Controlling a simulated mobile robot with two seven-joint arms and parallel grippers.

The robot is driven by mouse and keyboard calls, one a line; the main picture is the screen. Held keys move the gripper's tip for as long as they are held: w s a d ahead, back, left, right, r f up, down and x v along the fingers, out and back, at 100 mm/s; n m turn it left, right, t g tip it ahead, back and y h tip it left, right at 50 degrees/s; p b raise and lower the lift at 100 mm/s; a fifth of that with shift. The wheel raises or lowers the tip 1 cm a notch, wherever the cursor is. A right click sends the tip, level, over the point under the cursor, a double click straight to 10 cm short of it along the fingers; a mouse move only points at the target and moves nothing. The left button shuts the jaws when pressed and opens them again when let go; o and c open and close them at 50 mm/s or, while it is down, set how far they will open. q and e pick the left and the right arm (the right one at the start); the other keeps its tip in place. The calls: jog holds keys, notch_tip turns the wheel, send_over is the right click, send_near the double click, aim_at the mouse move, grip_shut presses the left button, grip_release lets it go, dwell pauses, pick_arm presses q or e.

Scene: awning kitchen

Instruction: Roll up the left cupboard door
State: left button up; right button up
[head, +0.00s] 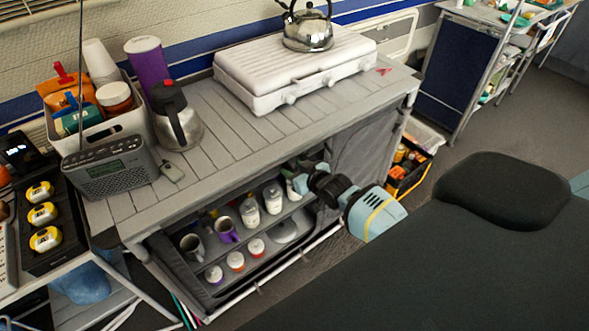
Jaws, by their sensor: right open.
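The grey camping cupboard (190,210) has a slatted top and stands in the middle of the head view. Its left compartment is uncovered at the front, with shelves, mugs and jars showing. I cannot make out a separate left door; dark grey fabric (172,262) shows along the left side of the opening. The right compartment is covered by a grey fabric door (362,150). My right gripper (294,183) is open at the upper right of the left opening, just below the top's front edge and close to the white jars. My left gripper is not in view.
A stove (290,75) with a kettle (308,28), a steel jug (178,120), a radio (108,165) and a bin (130,122) stand on top. Inside are a purple mug (228,230) and jars (250,213). A crate (405,175) stands at right.

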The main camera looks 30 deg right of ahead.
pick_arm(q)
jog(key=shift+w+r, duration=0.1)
pick_arm(e)
jog(key=shift+s, duration=0.1)
jog(key=shift+s+r, duration=0.1)
jog(key=shift+s, duration=0.2)
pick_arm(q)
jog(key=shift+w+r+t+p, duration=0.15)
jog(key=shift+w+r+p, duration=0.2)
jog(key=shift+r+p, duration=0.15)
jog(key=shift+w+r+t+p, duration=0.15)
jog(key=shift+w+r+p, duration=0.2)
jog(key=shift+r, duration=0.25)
pick_arm(e)
jog(key=v, duration=0.7)
